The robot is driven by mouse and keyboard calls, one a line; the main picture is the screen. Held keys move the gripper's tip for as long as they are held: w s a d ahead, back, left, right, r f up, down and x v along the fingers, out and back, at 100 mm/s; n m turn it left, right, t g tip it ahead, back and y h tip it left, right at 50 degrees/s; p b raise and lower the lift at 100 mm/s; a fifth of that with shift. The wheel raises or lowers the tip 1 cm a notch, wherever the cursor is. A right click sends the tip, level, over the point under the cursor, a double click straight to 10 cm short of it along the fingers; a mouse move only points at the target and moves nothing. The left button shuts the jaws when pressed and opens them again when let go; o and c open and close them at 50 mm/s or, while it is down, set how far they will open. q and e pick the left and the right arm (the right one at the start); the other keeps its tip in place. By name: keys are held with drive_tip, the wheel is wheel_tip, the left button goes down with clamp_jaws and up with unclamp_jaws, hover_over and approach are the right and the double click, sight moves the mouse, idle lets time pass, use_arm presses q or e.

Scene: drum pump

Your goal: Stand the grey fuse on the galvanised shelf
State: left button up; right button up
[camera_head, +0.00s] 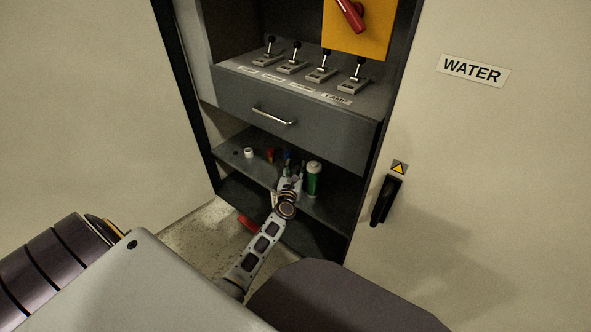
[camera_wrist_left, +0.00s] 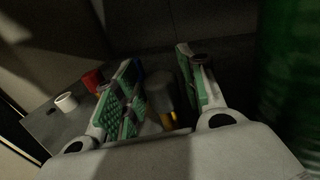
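My left gripper (camera_head: 289,182) reaches into the cabinet over its lower grey shelf (camera_head: 229,151), next to a green cylinder. In the left wrist view its two green-padded fingers (camera_wrist_left: 160,85) stand apart. A grey cylinder with a brass-coloured end, which looks like the grey fuse (camera_wrist_left: 160,92), shows between them. A dark gap shows between it and the right finger; contact with the left finger cannot be told. The gripper hides the grey fuse in the head view. My right gripper is not in view.
A white piece (camera_head: 248,153), a red piece (camera_head: 270,154) and a blue piece (camera_head: 287,156) stand on the shelf left of and behind the gripper. The tall green cylinder (camera_head: 314,178) is close on the right. A drawer (camera_head: 300,120) overhangs the shelf. A red object (camera_head: 248,222) lies below.

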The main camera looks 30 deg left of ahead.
sight(295, 171)
use_arm(q)
drive_tip(key=shift+o, duration=0.2)
drive_tip(key=shift+r, duration=0.1)
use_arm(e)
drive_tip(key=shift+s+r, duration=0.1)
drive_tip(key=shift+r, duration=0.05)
use_arm(q)
drive_tip(key=shift+r, duration=0.1)
drive_tip(key=shift+p+v, duration=0.3)
drive_tip(key=shift+v, duration=2.2)
drive_tip(key=shift+p+v, duration=0.45)
drive_tip(key=shift+v, duration=3.1)
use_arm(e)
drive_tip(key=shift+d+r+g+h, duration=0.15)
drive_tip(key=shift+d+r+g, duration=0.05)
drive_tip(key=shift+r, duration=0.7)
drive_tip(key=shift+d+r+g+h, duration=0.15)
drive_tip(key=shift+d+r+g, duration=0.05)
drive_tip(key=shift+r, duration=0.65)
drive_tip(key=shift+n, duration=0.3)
